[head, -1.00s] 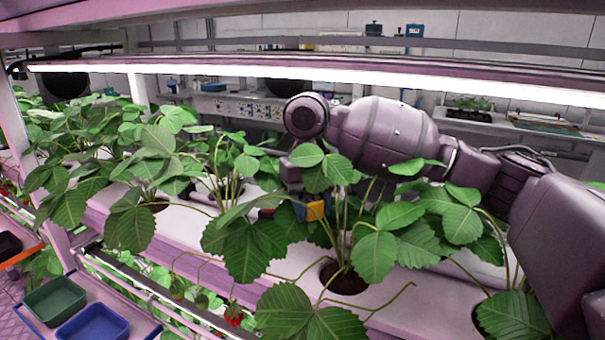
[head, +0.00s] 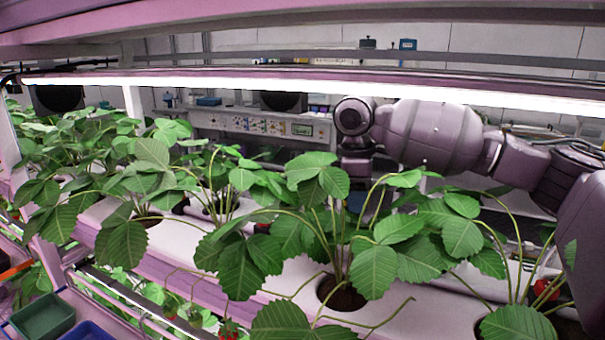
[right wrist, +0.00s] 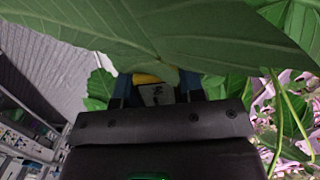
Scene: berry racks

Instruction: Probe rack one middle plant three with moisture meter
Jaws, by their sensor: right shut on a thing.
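My right gripper (right wrist: 156,88) is shut on the moisture meter (right wrist: 154,96), which shows a yellow edge and a pale face in the right wrist view. A large leaf (right wrist: 130,48) covers the meter's far end, so its tip is hidden. In the head view my right arm reaches in from the right behind the plants, and leaves largely hide the gripper. A strawberry plant (head: 372,270) stands in front of it, rooted in a dark round opening (head: 342,294) of the white trough (head: 285,277). I cannot tell which plant is number three. My left gripper is not in view.
More plants line the trough to the left (head: 125,240) and right (head: 515,325). A bright lamp bar (head: 270,84) crosses above the leaves. A green bin (head: 42,318) and a blue bin (head: 85,333) sit at lower left. A bench (head: 260,125) stands behind.

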